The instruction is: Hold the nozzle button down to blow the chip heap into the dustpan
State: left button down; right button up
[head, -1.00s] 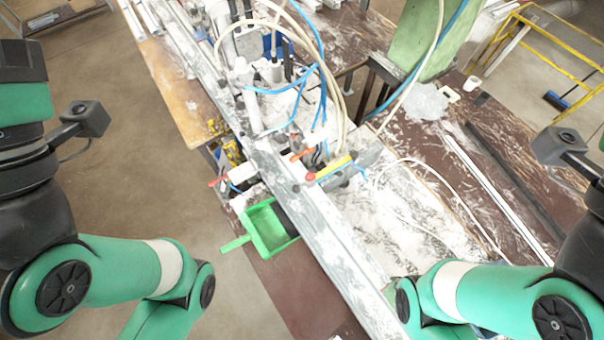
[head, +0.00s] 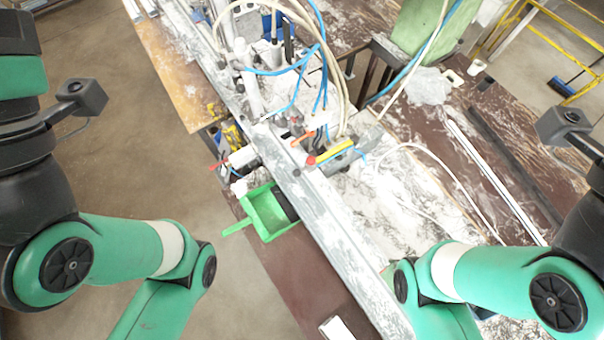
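A green dustpan (head: 264,222) lies at the bench's left edge beside a long grey metal profile (head: 335,240), its handle pointing left. A dark piece shows at the pan's right side, against the profile. A yellow tool with a red end (head: 333,153), which looks like the air nozzle, lies across the bench just right of the profile. White chips and dust (head: 395,205) cover the bench right of it; I cannot make out one distinct heap. Both my arms come in from the sides, but both grippers are outside the picture.
Blue and cream hoses (head: 322,75) hang over the clamps at the back. A green post (head: 425,30) stands at the back right. Light and dark bars (head: 497,183) lie on the right. A small white piece (head: 338,328) lies at the bottom. Open floor is on the left.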

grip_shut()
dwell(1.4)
